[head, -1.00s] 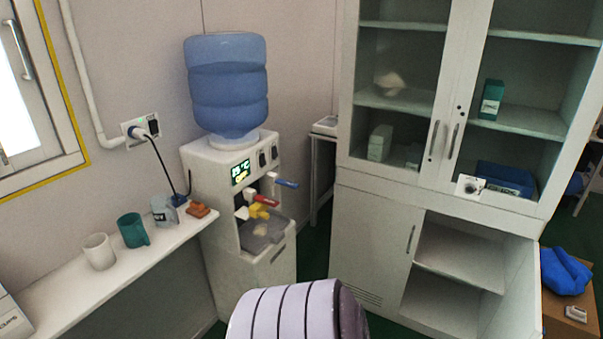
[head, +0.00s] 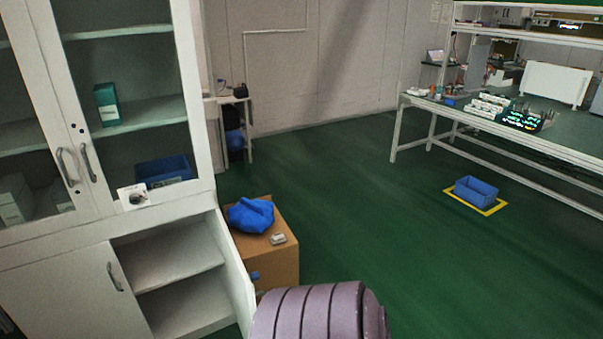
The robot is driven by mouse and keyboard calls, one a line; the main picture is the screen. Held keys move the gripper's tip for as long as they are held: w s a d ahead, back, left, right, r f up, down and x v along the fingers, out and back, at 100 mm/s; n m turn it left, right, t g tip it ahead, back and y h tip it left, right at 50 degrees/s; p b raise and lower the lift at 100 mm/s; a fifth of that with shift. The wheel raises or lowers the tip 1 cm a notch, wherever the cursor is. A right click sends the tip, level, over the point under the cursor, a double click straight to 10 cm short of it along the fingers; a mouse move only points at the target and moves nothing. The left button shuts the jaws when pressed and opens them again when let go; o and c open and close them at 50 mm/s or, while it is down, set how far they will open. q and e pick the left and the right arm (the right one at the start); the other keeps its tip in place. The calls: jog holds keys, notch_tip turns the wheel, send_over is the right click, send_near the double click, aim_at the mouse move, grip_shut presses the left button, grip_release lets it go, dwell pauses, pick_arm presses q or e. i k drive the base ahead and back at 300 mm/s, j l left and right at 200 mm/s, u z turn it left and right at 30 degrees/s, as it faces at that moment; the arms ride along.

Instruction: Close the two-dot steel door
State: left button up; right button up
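A pale grey steel cabinet (head: 110,222) stands at the left. Its lower right steel door (head: 233,268) is swung open to the right and shows nearly edge-on, leaving the shelved compartment (head: 175,259) uncovered. I cannot make out dot marks on this door. The lower left steel door (head: 70,300) is closed and has a vertical handle (head: 115,277). The two upper glass doors are closed, with handles (head: 88,161) side by side. Neither of my grippers is in view.
A cardboard box (head: 281,255) carrying a blue cloth-like item (head: 251,215) stands close by the open door. Green floor (head: 400,230) is clear in the middle. A blue bin (head: 476,191) and a workbench (head: 480,118) are at the right.

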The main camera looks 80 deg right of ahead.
aim_at(248, 307)
jog(key=k+l+z, duration=0.1)
jog(key=l+z, duration=0.25)
jog(key=k+l+z, duration=0.1)
jog(key=l+z, duration=0.75)
jog(key=l, duration=0.8)
